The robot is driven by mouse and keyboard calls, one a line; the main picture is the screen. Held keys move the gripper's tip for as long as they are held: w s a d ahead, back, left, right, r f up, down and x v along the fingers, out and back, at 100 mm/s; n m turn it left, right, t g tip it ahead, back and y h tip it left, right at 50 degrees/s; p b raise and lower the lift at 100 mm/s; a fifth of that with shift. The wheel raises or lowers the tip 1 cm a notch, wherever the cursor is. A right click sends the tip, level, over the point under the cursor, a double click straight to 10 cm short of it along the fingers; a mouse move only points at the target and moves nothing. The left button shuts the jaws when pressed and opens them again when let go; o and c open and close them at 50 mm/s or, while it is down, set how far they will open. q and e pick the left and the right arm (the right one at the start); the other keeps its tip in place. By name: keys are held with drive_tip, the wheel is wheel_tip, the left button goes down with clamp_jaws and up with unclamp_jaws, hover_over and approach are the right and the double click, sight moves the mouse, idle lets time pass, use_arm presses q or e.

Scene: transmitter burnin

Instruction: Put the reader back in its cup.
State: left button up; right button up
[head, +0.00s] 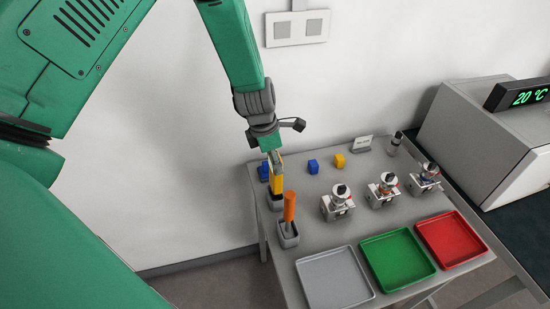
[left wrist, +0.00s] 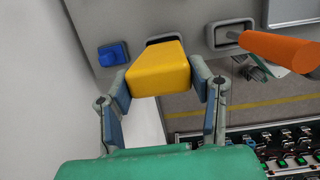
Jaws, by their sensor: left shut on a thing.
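My left gripper (head: 274,160) is shut on a yellow block-shaped body, which I take to be the reader (head: 277,184). In the left wrist view, the fingers (left wrist: 166,85) clasp the yellow reader (left wrist: 158,70) from both sides. A grey cup (head: 276,204) stands directly below the reader at the table's left edge. Its dark rim (left wrist: 165,39) shows just behind the reader in the left wrist view. The reader's lower end is hidden, so I cannot tell how deep it sits in the cup. My right gripper is not in view.
An orange handle (head: 289,206) stands in a second grey cup (head: 288,238) close by. White devices (head: 337,208), grey (head: 335,279), green (head: 398,259) and red (head: 452,239) trays, and an oven-like box (head: 470,130) are to the right.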

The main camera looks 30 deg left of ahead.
use_arm(q)
drive_tip(key=shift+s+a+b+x, duration=0.15)
drive_tip(key=shift+b+x, duration=0.25)
drive_tip(key=shift+x, duration=0.35)
drive_tip(key=shift+s+b+x, duration=0.1)
drive_tip(key=shift+b+x, duration=0.3)
drive_tip(key=shift+x, duration=0.3)
drive_tip(key=shift+s+a+b+x, duration=0.15)
drive_tip(key=shift+b+x, duration=0.25)
drive_tip(key=shift+x, duration=0.35)
drive_tip(key=o, duration=1.3)
drive_tip(key=shift+c, duration=0.2)
drive_tip(key=shift+r, duration=0.3)
drive_tip(key=v, duration=1.1)
